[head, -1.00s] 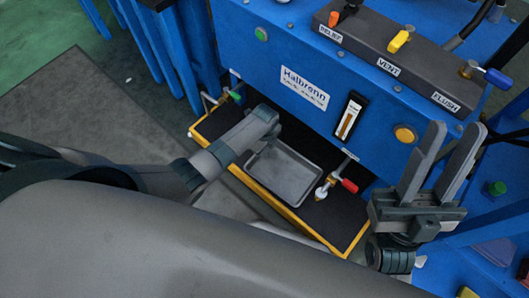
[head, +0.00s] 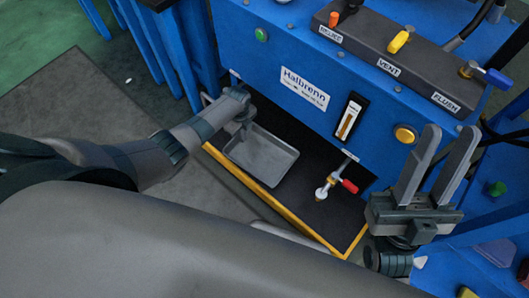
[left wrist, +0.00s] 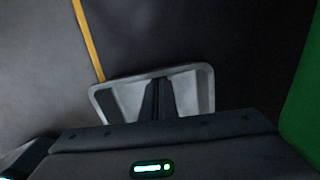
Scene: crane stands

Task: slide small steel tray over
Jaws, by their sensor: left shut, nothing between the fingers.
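The small steel tray (head: 270,160) is a shallow grey rectangle with a raised rim. It lies on the black shelf under the blue machine, towards the shelf's left part. My left gripper (head: 243,128) points down at the tray's far left end, its fingers together and empty. In the left wrist view the closed fingers (left wrist: 157,98) reach down within the outline of the tray (left wrist: 205,90). Whether they touch its floor or rim is hidden. My right gripper (head: 445,142) is raised at the right with its fingers apart, holding nothing.
A small tap with a red handle (head: 348,186) sticks out over the shelf, right of the tray. The shelf has a yellow front edge (head: 290,215). The blue machine front (head: 270,50) rises behind it. Bare shelf lies between tray and tap.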

